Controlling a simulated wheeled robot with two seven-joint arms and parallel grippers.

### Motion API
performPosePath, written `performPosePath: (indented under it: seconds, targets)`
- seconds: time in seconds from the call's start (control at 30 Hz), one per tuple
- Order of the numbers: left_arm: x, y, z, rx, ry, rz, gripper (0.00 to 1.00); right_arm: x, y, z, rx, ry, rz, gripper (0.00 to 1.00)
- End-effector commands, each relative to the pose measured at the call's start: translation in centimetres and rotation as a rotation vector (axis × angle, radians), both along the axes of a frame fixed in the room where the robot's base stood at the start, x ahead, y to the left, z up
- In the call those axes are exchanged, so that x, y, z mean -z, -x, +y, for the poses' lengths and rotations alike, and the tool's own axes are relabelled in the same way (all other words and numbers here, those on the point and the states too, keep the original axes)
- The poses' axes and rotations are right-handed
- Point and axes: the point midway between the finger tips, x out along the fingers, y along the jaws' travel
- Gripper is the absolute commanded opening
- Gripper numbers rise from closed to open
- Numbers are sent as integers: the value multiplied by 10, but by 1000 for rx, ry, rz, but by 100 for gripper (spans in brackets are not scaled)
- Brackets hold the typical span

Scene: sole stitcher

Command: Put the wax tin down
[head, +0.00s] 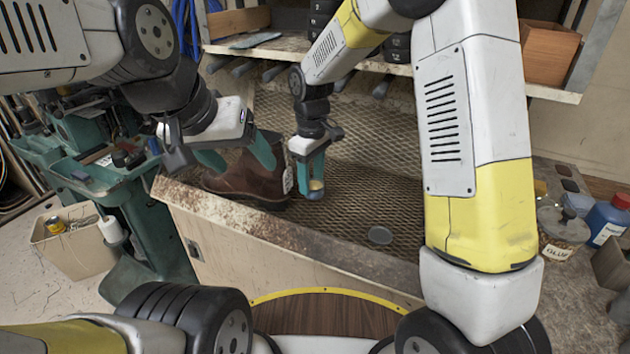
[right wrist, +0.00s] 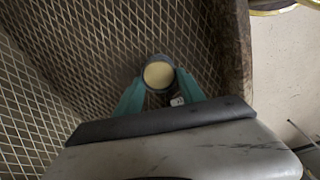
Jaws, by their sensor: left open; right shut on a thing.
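The wax tin (head: 316,194) is a small dark open tin with pale yellow wax. My right gripper (head: 315,178) is shut on it, fingers pointing down over the mesh-topped bench (head: 365,195). In the right wrist view the tin (right wrist: 158,76) sits between the teal fingertips, wax facing the camera, with mesh behind it. I cannot tell whether its base touches the mesh. My left gripper (head: 236,158) is open at the brown boot (head: 240,178), left of the tin; one finger overlaps the boot in the picture.
A shelf with a wooden box (head: 548,55) stands behind. A glue jar (head: 562,232) and blue bottle (head: 606,219) stand at the right.

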Motion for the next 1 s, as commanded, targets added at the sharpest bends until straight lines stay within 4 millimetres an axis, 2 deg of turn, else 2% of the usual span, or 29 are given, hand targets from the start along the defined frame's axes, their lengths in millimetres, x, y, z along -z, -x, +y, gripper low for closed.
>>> performPosePath:
  seconds: [0.27,0.43,0.8,0.83,0.93,1.0]
  targets:
    - [0,0,0,0,0,0,71,26,0,0,0,0,1,0]
    - [0,0,0,0,0,1,71,49,0,0,0,0,1,0]
    - [0,0,0,0,0,1,71,54,0,0,1,0,0,0]
    - [0,0,0,0,0,1,71,54,0,0,1,0,0,50]
    - [0,0,0,0,0,0,71,54,0,0,1,0,0,68]
    - [0,0,0,0,0,1,71,54,0,0,1,0,0,68]
